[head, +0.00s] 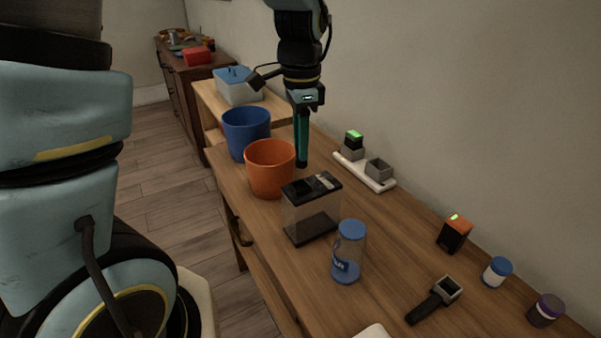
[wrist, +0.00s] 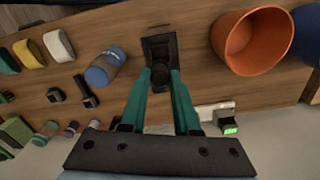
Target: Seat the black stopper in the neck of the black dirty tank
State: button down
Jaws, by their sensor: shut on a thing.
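The black dirty tank (head: 312,220) stands on the wooden table, with a see-through body and a black lid and base. A small pale patch shows on its lid; I cannot make out the neck clearly. My gripper (head: 302,162) points down with its teal fingers shut on the black stopper, just behind the tank's lid in the head view. In the wrist view my gripper (wrist: 161,76) holds the dark stopper (wrist: 160,80) between its fingertips, with the tank (wrist: 158,42) just beyond it. The stopper looks apart from the lid, but the gap is hard to judge.
An orange bucket (head: 270,168) and a blue bucket (head: 246,132) stand close left of the tank. A clear jar with a blue lid (head: 349,252) stands in front. A white charger base (head: 364,172) lies behind.

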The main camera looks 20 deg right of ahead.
aim_at(300, 166)
jog(key=shift+f+p, duration=0.55)
jog(key=shift+f, duration=2.7)
jog(key=shift+f, duration=0.2)
jog(key=c, duration=0.6)
grip_release()
jog(key=shift+c, duration=0.2)
jog(key=shift+r, duration=0.1)
notch_tip(300, 166, up, 12)
jog(key=shift+r+b, duration=0.15)
jog(key=shift+b, duration=0.75)
jog(key=a+f+n, duration=0.4)
jog(key=a+n, duration=0.4)
jog(key=a, duration=0.4)
jog(key=w+a+f+n+t, duration=0.1)
jog(key=a+f+n, duration=0.2)
jog(key=a+n, duration=0.6)
jog(key=a, duration=0.4)
jog(key=shift+w+a+f+n+t, duration=0.2)
jog(key=shift+f+n+t, duration=0.1)
jog(key=shift+f, duration=0.1)
